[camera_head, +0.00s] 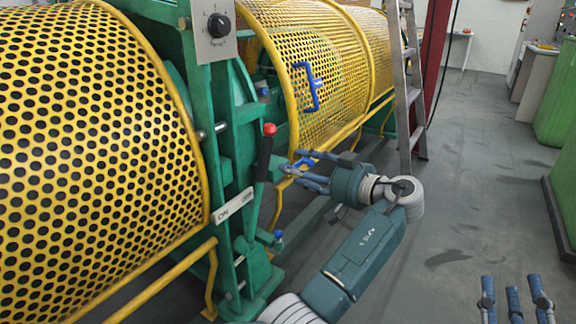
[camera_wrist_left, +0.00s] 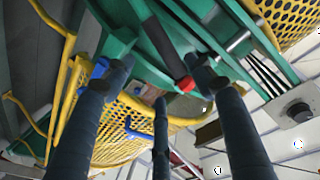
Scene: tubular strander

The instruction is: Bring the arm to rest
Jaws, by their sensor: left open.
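My left gripper (camera_head: 298,168) reaches in beside the green machine frame, with its fingers spread and empty. Its fingertips point left toward a black lever with a red knob (camera_head: 266,140), with a gap between them in the head view. In the left wrist view the red knob (camera_wrist_left: 187,84) shows between the spread dark fingers (camera_wrist_left: 160,85). My right gripper (camera_head: 514,290) shows at the bottom right edge, fingers apart and pointing up, nothing between them. The rest of the right arm is out of view.
Yellow perforated guards (camera_head: 90,150) flank the green frame (camera_head: 225,130). An ON plate (camera_head: 234,206) and a knob panel (camera_head: 215,28) are on it. A blue handle (camera_head: 312,88) is on the farther guard. A ladder (camera_head: 408,90) stands behind my left arm. The floor (camera_head: 470,190) to the right is clear.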

